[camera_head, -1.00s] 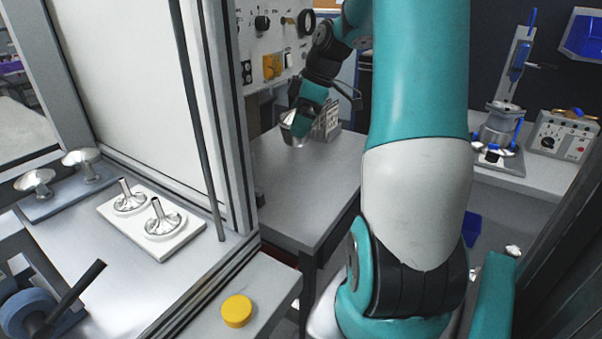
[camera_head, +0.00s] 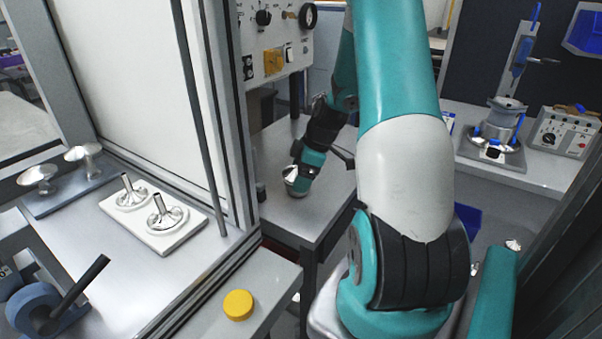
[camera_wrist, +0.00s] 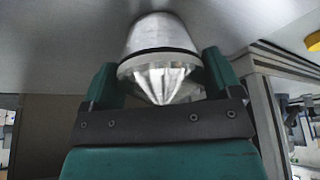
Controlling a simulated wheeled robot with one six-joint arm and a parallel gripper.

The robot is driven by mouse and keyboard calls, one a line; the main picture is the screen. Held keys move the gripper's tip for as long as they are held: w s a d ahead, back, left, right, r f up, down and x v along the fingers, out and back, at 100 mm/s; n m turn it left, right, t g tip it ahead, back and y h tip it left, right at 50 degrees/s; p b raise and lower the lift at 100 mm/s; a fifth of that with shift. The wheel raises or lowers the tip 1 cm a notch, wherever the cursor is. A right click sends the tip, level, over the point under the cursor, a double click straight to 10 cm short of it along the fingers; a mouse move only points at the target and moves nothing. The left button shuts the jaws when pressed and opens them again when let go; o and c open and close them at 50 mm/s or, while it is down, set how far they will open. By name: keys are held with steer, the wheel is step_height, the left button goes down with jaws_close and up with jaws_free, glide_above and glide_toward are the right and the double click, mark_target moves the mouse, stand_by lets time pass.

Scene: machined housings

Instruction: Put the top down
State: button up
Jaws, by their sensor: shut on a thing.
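The top (camera_head: 291,175) is a silver metal piece with a pointed cone and a tapered body. My gripper (camera_head: 304,181) is shut on it, low over the grey table (camera_head: 275,145). In the wrist view the top (camera_wrist: 160,38) sits between the two teal fingers of my gripper (camera_wrist: 161,80), its cone pointing back toward the palm. A dark ring separates the cone from the smooth body, which faces the table surface. Whether its far end touches the table cannot be told.
A control panel (camera_head: 275,40) rises behind the table and a grey frame post (camera_head: 240,150) stands at its left. A white tray (camera_head: 170,240) with two funnel-shaped metal parts is at left. A yellow disc (camera_head: 238,305) lies in front. Bare table surrounds the held top.

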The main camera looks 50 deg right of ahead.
steer(key=o, duration=0.8)
steer(key=shift+f, duration=0.1)
steer(key=shift+o, duration=0.2)
steer(key=v, duration=1.2)
steer(key=shift+b, duration=0.4)
